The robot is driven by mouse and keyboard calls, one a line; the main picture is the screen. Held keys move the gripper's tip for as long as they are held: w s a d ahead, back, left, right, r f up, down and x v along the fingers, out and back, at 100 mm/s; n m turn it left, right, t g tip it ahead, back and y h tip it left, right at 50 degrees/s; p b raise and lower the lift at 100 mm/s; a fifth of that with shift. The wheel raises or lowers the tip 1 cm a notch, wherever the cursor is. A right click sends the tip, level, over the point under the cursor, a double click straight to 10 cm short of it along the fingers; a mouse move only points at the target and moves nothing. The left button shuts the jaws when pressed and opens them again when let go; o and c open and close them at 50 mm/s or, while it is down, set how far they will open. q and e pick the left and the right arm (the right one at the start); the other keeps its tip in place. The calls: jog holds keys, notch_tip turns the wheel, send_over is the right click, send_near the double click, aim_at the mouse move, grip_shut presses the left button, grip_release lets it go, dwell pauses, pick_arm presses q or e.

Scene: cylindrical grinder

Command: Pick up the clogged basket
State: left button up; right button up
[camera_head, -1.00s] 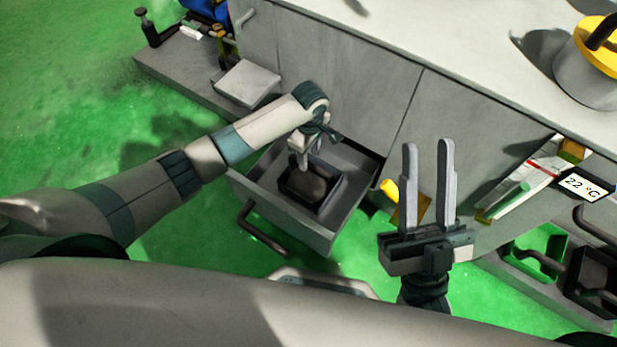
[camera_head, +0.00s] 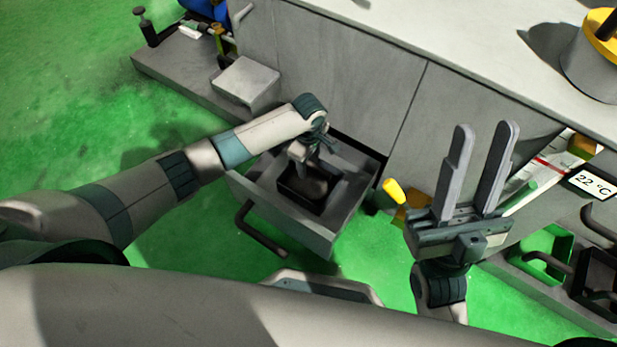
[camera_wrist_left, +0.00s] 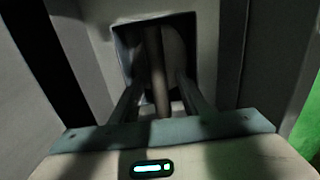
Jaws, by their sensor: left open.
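A dark square basket (camera_head: 303,191) sits inside an open grey drawer (camera_head: 328,230) at the cabinet front, with dark contents. I take it to be the clogged basket. My left gripper (camera_head: 299,163) points down over it and is open. In the left wrist view, the gripper (camera_wrist_left: 160,85) has an upright rod-like handle (camera_wrist_left: 157,65) between its two fingers, with a visible gap on each side. The basket's dark rim (camera_wrist_left: 124,48) shows behind it. Where the fingertips end is hard to see. My right gripper (camera_head: 485,128) is open and empty, fingers upward, right of the drawer.
The drawer walls stand close around the basket. A grey bench (camera_head: 450,40) rises behind. A yellow-handled item (camera_head: 393,190) stands right of the drawer. A green tray (camera_head: 560,248) and a black basket (camera_head: 596,273) are at the lower right. The green floor is clear on the left.

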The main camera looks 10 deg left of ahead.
pick_arm(q)
grip_shut()
dwell(1.4)
